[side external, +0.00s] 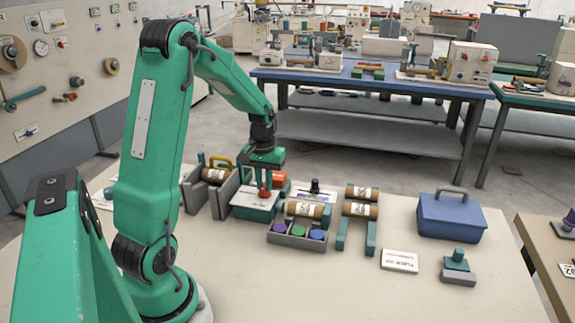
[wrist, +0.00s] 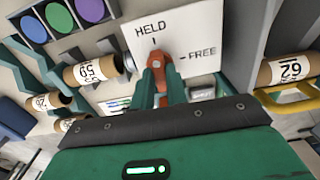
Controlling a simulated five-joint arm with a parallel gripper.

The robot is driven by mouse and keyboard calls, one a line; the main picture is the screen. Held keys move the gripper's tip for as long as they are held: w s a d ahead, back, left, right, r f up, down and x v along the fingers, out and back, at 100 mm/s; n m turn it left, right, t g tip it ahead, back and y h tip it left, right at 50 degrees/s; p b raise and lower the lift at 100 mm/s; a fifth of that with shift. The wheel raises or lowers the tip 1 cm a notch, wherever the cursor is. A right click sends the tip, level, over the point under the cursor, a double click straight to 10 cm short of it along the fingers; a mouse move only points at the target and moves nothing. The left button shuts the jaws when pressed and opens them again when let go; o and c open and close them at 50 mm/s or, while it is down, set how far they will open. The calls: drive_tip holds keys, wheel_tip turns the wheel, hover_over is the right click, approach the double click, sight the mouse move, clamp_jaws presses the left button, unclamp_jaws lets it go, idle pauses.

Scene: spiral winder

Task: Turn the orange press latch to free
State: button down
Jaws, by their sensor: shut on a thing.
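The orange press latch (wrist: 157,62) is mounted on a white plate (wrist: 190,28) marked HELD and FREE. HELD stands above the latch hub with a short line, and FREE is to its right with a dash. The teal fingers of my gripper (wrist: 162,84) are shut on the latch, one on each side, with orange showing between them. Which mark the latch points to is partly hidden by the fingers. In the side view my gripper (side external: 265,182) reaches down over the teal, white-topped press box (side external: 250,199).
A tray with purple, green and blue discs (side external: 297,240) is in front, with labelled rolls (side external: 360,209) nearby. A blue case (side external: 450,217) stands to the right.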

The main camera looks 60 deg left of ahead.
drive_tip(key=shift+m, duration=0.4)
drive_tip(key=m, duration=0.3)
drive_tip(key=shift+m, duration=0.3)
drive_tip(key=m, duration=1.3)
drive_tip(key=shift+r, duration=0.1)
drive_tip(key=shift+m, duration=0.3)
drive_tip(key=c, duration=1.4)
unclamp_jaws()
